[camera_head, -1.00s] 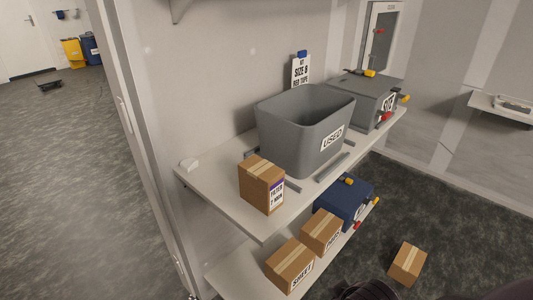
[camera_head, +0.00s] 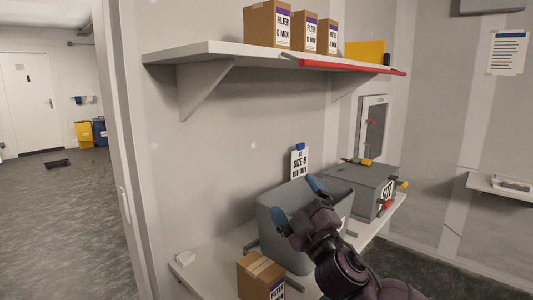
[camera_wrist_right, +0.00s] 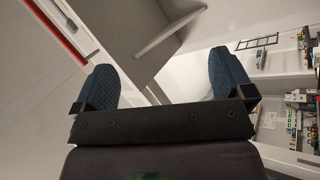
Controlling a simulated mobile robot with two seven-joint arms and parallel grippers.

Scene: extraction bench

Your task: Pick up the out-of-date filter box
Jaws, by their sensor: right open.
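Three brown filter boxes with purple-and-white labels stand in a row on the upper shelf: a left one (camera_head: 268,24), a middle one (camera_head: 304,31) and a right one (camera_head: 328,37). Another filter box (camera_head: 260,275) stands on the bench shelf below, cut off by the bottom edge. The label dates are too small to read, so I cannot tell which box is out of date. My right gripper (camera_head: 299,202) is open and empty in front of the grey bin, below the upper shelf. Its blue fingers (camera_wrist_right: 165,80) stand apart in the wrist view. My left gripper is not in view.
The upper shelf (camera_head: 215,52) has a red front strip (camera_head: 350,68) and a yellow item (camera_head: 365,51).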

